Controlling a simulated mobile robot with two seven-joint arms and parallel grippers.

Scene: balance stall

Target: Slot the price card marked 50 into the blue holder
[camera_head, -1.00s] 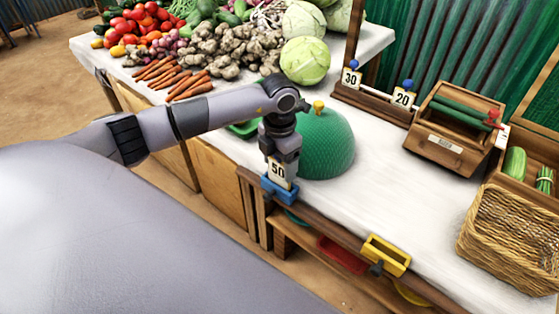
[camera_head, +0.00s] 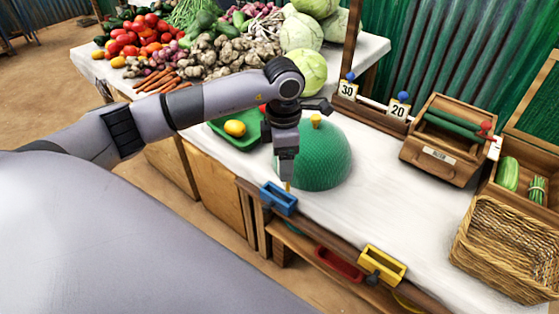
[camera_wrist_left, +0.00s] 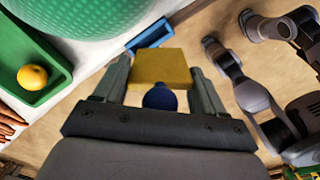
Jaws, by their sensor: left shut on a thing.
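My left gripper (camera_head: 287,178) is shut on a price card, gripping its blue knob end. In the left wrist view the card (camera_wrist_left: 162,68) is a plain yellowish plate between the fingers; no number shows on this side. In the head view it is nearly edge-on, a thin strip below the fingertips. The blue holder (camera_head: 278,199) is clipped at the table's front edge, just below the card. It also shows in the left wrist view (camera_wrist_left: 150,36), beyond the card. The card looks outside the holder.
A green domed cover (camera_head: 318,160) stands close behind the gripper, beside a green tray (camera_head: 222,130) with a yellow fruit. A yellow holder (camera_head: 383,263) sits further right along the edge. Cards 30 (camera_head: 347,90) and 20 (camera_head: 398,110) stand on a rail at the back.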

